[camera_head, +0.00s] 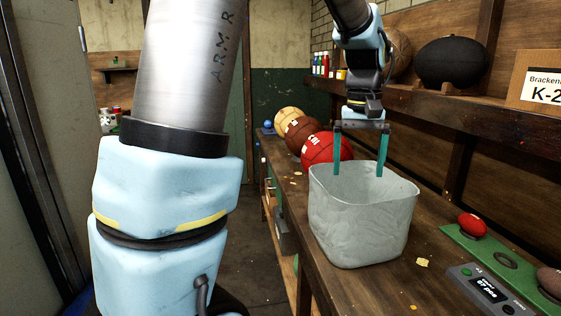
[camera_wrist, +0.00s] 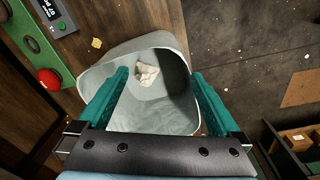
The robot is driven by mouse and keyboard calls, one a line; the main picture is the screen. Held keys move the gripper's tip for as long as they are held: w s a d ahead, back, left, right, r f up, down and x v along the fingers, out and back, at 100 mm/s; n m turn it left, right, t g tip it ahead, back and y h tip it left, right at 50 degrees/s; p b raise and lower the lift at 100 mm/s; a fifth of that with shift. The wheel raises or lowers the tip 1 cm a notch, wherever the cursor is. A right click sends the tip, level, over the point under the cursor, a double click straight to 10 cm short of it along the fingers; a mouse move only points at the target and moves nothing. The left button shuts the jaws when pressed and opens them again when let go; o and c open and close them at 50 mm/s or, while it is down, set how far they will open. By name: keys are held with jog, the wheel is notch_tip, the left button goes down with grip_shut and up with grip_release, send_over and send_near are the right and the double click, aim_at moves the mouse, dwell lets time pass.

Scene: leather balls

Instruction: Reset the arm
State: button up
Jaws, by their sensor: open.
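My gripper (camera_head: 360,154) hangs pointing down over the grey-white bin (camera_head: 358,228), with its two teal fingers spread wide and nothing between them. In the head view the fingertips are around the level of the bin's rim. In the wrist view the open gripper (camera_wrist: 162,75) sits above the bin (camera_wrist: 160,118), and a crumpled off-white piece (camera_wrist: 147,74) lies inside it. The rest of the arm rises up and out of the top of the head view.
The bin stands on a wooden bench (camera_head: 385,285). To its right are a red ball (camera_head: 472,224) on a green strip (camera_head: 475,247) and a small display box (camera_head: 488,290). Larger balls, one red (camera_head: 318,147), lie behind. A shelf (camera_head: 470,104) holds a black ball (camera_head: 452,63).

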jog(key=s+a+f, duration=0.2)
jog(key=a+f, duration=0.2)
jog(key=a, duration=0.3)
jog(key=s+a+f, duration=0.2)
jog(key=a+f, duration=0.2)
jog(key=a, duration=0.4)
jog(key=s+a+f+t, duration=0.1)
jog(key=a+f, duration=0.3)
jog(key=a, duration=0.4)
jog(key=shift+s+a+f+n, duration=0.3)
jog(key=shift+s+n, duration=0.1)
jog(key=shift+s, duration=0.35)
jog(key=shift+c, duration=0.2)
